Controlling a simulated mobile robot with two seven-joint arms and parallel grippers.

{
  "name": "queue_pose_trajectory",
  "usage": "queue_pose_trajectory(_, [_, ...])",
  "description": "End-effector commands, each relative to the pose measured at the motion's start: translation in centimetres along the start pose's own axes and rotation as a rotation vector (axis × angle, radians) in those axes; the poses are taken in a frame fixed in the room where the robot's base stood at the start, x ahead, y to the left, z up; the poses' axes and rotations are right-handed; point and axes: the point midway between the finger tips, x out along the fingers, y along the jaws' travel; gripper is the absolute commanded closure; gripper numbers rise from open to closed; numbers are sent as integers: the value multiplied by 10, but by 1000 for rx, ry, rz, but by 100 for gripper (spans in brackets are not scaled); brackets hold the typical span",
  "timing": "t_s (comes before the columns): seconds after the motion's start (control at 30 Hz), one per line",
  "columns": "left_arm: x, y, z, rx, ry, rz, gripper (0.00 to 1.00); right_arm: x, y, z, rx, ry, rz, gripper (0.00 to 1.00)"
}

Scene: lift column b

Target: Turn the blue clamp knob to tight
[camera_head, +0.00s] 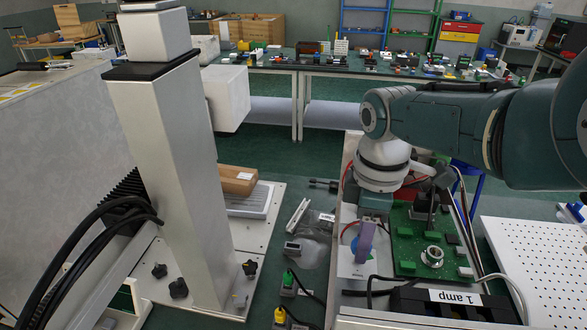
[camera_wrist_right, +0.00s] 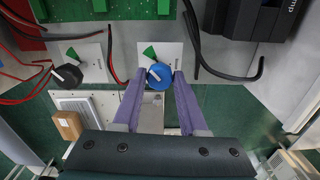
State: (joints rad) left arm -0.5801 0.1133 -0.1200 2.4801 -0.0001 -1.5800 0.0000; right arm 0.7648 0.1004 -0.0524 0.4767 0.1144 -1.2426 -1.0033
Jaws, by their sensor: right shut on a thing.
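The blue clamp knob (camera_wrist_right: 160,77) sits on a white label plate in the right wrist view, with a white pointer bar on its face and a green wedge mark (camera_wrist_right: 150,52) just above it. My right gripper (camera_wrist_right: 159,75) has its two purple fingers on either side of the knob, shut on it. In the head view my right gripper (camera_head: 364,243) comes down onto the white panel left of the green circuit board (camera_head: 425,245). There its fingers hide most of the knob. My left gripper is in neither view.
A black knob (camera_wrist_right: 70,76) with its own green wedge is left of the blue one. Black and red cables run close to both knobs. A black block labelled "1 amp" (camera_head: 455,308) stands in front of the circuit board. A pale column (camera_head: 165,170) rises at left.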

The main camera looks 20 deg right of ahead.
Motion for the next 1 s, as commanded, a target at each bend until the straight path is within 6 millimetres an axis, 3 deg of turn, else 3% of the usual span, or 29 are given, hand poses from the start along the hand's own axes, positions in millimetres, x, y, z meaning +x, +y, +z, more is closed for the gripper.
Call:
queue_pose_trajectory(0.03, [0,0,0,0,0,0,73,0,0,-1,1,3,1,56])
queue_pose_trajectory(0.3, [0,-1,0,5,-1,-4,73,0,0,-1,1,1,0,28])
queue_pose_trajectory(0.57, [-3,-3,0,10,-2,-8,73,-4,0,0,1,1,0,28])
queue_pose_trajectory(0.87, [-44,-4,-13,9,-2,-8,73,-60,0,0,-1,2,3,28])
queue_pose_trajectory(1.0, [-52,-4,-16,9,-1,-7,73,-82,0,0,1,2,3,28])
